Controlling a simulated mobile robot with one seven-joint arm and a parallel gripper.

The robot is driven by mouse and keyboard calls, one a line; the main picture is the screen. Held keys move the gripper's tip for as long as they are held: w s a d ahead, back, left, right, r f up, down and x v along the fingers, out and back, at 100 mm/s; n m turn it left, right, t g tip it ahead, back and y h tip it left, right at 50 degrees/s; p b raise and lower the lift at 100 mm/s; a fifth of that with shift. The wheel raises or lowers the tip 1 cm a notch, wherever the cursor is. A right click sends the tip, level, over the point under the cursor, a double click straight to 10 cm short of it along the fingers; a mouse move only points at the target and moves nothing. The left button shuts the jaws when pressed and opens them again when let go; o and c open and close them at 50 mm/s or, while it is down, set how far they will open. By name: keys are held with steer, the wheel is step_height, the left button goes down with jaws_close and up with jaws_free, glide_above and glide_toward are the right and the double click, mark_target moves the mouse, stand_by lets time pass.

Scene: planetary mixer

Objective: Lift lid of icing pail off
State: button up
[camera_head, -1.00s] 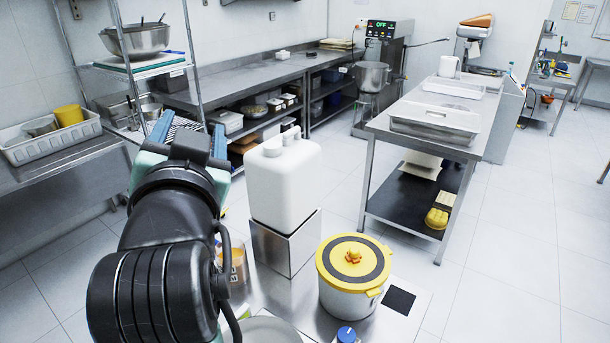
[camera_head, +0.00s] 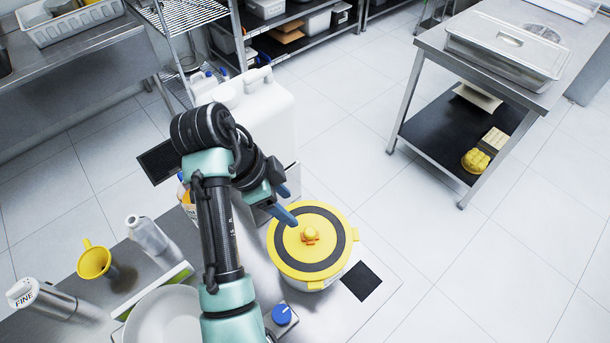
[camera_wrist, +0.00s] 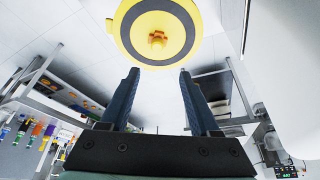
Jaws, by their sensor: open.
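The icing pail (camera_head: 315,283) stands on a steel surface in the head view, with its yellow lid (camera_head: 333,268) on top. The lid has a dark grey ring and an orange-yellow knob (camera_head: 310,234) at its centre. My gripper (camera_head: 287,203) is open and empty, just to the upper left of the knob in the head view. In the wrist view, the lid (camera_wrist: 125,35) and knob (camera_wrist: 157,39) show beyond the two blue fingers of my gripper (camera_wrist: 160,75), with a gap between fingers and knob. The pail's left side is partly hidden.
A white jerrycan (camera_head: 262,108) stands close behind my arm. A blue knob (camera_head: 281,314), a black square (camera_head: 361,282), a white bowl (camera_head: 165,318) and a yellow funnel (camera_head: 94,260) are on the same surface. Clear floor lies to the right of the pail.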

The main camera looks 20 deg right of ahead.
mark_target(310, 231)
steer(key=b+x, duration=0.4)
steer(key=x, duration=0.1)
steer(key=b+x, duration=0.2)
steer(key=x, duration=0.1)
steer(key=shift+s+a+f, duration=0.2)
steer(key=shift+s+f, duration=0.1)
steer(key=shift+s+d+f, duration=0.1)
steer(key=shift+d+f, duration=0.1)
steer(key=shift+f, duration=0.1)
steer(key=shift+p+x, duration=0.55)
steer(key=shift+x, duration=1.2)
steer(key=shift+c, duration=0.3)
jaws_close()
